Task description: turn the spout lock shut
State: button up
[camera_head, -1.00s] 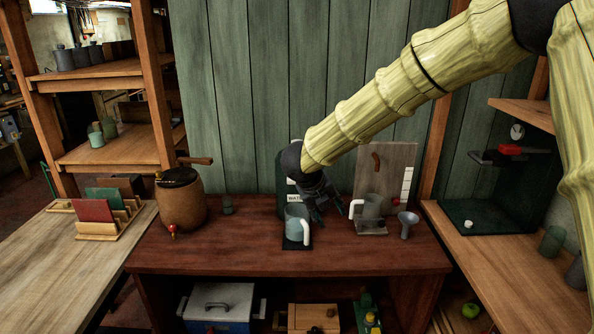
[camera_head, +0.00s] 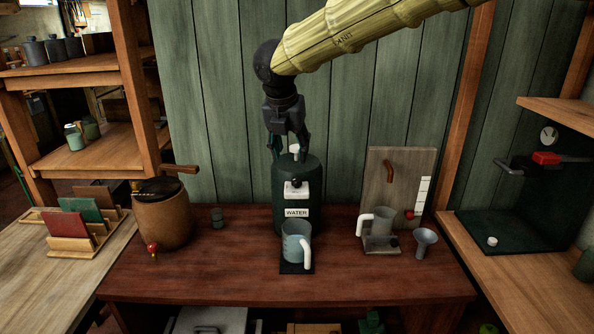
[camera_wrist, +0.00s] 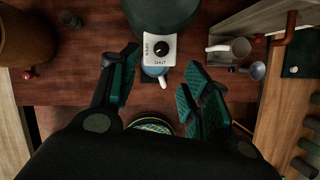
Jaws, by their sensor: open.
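A dark green water dispenser (camera_head: 296,175) with a "WATER" label stands at the back middle of the dark red table. On its front is the spout lock, a white plate (camera_head: 297,189) with a black knob (camera_head: 296,183). In the wrist view the lock plate (camera_wrist: 148,57) reads OPEN and SHUT beside the knob (camera_wrist: 161,46); I cannot tell clearly where the knob points. A pale blue mug (camera_head: 295,243) with a white handle stands below on a dark mat. My gripper (camera_head: 289,148) is open and empty, pointing down over the dispenser's top, apart from the knob.
A brown keg (camera_head: 162,222) with a red tap stands left. A glass mug (camera_head: 380,228), a funnel (camera_head: 426,240) and an upright board (camera_head: 392,170) stand right. A small cup (camera_head: 217,218) is left of the dispenser. The table front is mostly clear.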

aim_at(297, 179)
jog(key=p+x, duration=0.1)
jog(key=x, duration=0.9)
jog(key=shift+w+d+f, duration=0.1)
jog(key=shift+d+f, duration=0.05)
jog(key=shift+d, duration=0.05)
jog(key=shift+p, duration=0.3)
jog(key=c, duration=1)
